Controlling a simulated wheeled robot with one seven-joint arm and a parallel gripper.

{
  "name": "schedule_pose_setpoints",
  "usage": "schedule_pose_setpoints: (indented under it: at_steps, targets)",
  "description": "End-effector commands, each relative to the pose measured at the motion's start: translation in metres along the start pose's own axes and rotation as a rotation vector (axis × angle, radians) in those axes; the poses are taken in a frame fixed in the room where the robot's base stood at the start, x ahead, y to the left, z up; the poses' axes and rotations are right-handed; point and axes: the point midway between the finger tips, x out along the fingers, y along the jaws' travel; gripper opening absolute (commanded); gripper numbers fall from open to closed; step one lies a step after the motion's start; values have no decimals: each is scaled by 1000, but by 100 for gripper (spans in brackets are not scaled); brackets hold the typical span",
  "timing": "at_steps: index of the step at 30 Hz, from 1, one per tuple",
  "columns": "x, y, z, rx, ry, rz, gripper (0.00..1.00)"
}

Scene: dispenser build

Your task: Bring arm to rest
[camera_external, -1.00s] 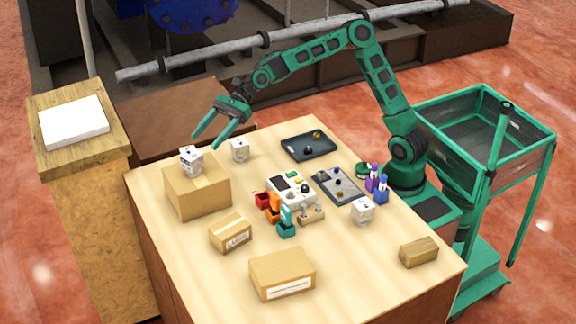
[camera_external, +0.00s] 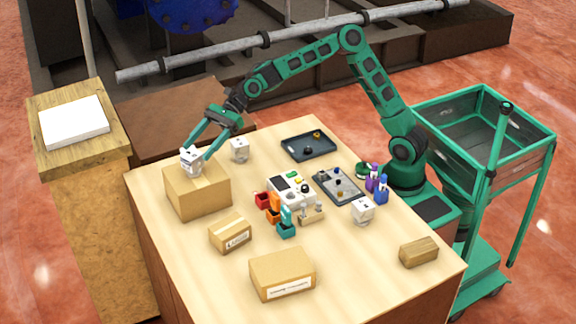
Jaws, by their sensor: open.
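My green arm reaches left across the table from its base at the right. My gripper (camera_external: 196,151) is open above the left part of the table, with its fingers pointing down and left. Its fingertips are at a small white block (camera_external: 190,162) with dark marks, which stands on a cardboard box (camera_external: 198,192). The fingertips overlap the block's edges in the picture. I cannot tell whether they touch it.
A second white block (camera_external: 239,150) stands behind the box. Dark trays (camera_external: 308,146), a white device (camera_external: 291,188), small coloured bins (camera_external: 286,225) and purple bottles (camera_external: 377,180) fill the middle and right. More boxes (camera_external: 283,275) stand in front.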

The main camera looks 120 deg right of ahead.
Motion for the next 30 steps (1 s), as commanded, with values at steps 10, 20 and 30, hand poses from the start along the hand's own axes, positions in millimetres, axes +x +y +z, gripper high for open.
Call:
schedule_pose_setpoints:
  at_steps: [10, 20, 30]
  targets:
    - [41, 0, 10, -3, -2, -3, 62]
    - [23, 24, 51, -4, 1, 0, 62]
    - [13, 73, 78, -3, 1, 0, 62]
